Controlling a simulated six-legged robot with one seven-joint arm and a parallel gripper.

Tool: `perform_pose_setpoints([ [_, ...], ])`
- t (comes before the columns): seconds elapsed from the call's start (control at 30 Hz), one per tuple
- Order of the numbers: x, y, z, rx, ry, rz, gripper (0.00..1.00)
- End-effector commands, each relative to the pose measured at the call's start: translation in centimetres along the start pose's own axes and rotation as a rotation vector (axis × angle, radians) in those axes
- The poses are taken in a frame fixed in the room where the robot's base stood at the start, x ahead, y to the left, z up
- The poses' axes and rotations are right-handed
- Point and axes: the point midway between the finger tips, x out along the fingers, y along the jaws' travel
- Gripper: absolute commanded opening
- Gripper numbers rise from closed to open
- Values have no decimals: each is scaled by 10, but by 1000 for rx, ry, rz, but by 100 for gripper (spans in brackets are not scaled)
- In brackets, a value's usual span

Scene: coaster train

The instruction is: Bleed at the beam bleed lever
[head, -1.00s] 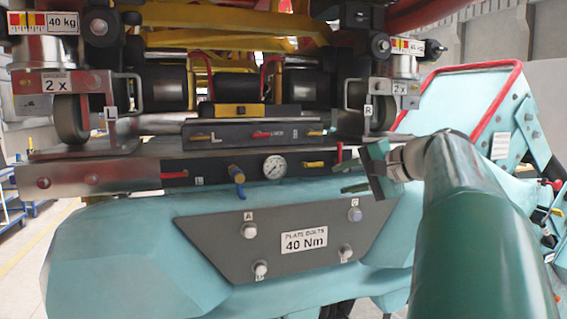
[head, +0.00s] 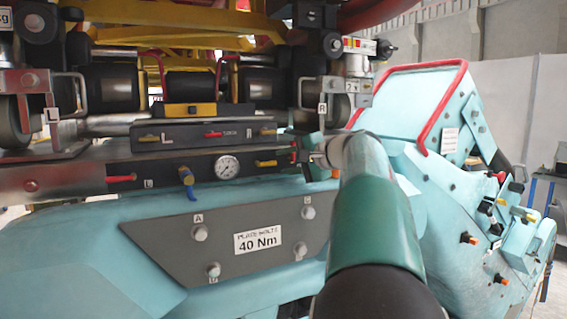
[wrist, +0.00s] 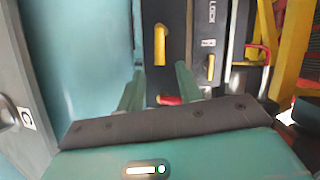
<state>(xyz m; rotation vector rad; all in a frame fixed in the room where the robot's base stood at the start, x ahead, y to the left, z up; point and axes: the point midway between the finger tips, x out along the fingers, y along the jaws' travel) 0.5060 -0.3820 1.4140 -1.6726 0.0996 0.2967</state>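My gripper (head: 302,153) is at the right end of the black valve strip (head: 150,177) in the head view. In the wrist view its two fingers (wrist: 160,92) are apart, with a red lever (wrist: 168,100) showing between them. I cannot tell whether they touch it. A yellow lever (wrist: 159,45) on the same strip lies beyond the fingertips and shows in the head view (head: 265,163) beside the gauge (head: 227,167). Another red lever (head: 122,179) is at the strip's left end. No legible label tells me which is the beam bleed lever.
Above the strip is a black lock block (head: 205,134) with yellow and red levers. A blue-handled valve (head: 187,177) is left of the gauge. The grey bolt plate (head: 170,240) is below. A teal housing with a red rail (head: 440,110) stands at right.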

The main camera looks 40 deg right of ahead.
Motion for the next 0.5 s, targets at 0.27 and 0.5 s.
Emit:
perform_pose_setpoints([
  [0.27,17,0,0,-2,-2,-1,36],
  [0.5,17,0,0,-2,-1,-1,26],
])
